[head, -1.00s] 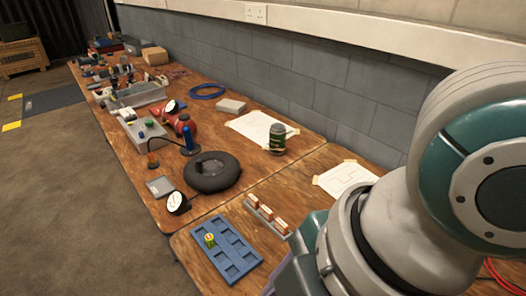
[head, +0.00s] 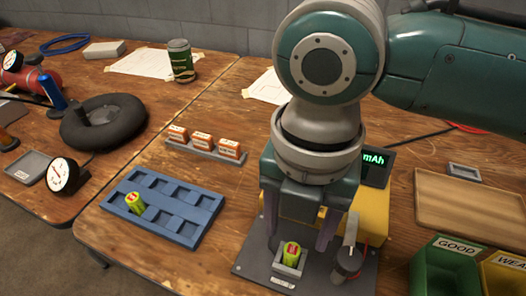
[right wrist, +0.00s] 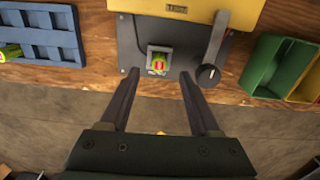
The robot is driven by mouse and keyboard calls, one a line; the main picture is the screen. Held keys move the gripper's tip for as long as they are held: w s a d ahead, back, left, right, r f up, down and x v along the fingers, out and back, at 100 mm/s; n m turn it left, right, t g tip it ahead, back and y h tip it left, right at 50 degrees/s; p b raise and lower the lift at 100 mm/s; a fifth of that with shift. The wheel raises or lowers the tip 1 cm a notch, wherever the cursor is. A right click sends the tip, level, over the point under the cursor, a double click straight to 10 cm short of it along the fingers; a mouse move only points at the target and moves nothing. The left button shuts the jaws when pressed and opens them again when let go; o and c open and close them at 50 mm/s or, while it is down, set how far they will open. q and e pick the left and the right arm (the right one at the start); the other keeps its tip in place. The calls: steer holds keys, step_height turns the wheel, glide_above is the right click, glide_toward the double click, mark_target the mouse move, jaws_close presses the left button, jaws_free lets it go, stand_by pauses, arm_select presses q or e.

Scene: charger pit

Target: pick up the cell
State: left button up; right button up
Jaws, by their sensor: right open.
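A green and yellow cell (head: 291,254) with a red mark on top stands in a small square holder on the grey plate of the yellow charger (head: 374,212). It also shows in the right wrist view (right wrist: 158,65). A second, similar cell (head: 136,204) leans in the blue tray (head: 184,226), whose other visible pockets look empty. My right gripper (right wrist: 160,76) is open and empty, pointing down over the charger. In the right wrist view the cell in the holder appears between its fingertips, with clear space on both sides. My left gripper is not in view.
A lever with a dark knob (head: 347,262) stands close right of the holder. Green GOOD (head: 446,266) and yellow WEAK bins are at the right, before a wooden tray (head: 475,205). A rack of orange-white boxes (head: 203,147) stands behind the blue tray. Bare tabletop lies between.

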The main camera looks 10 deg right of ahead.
mark_target(293, 249)
step_height(293, 249, down, 6)
steer(key=shift+a+r+b, duration=0.1)
steer(key=shift+r+b, duration=0.15)
steer(key=shift+b, duration=0.45)
jaws_close()
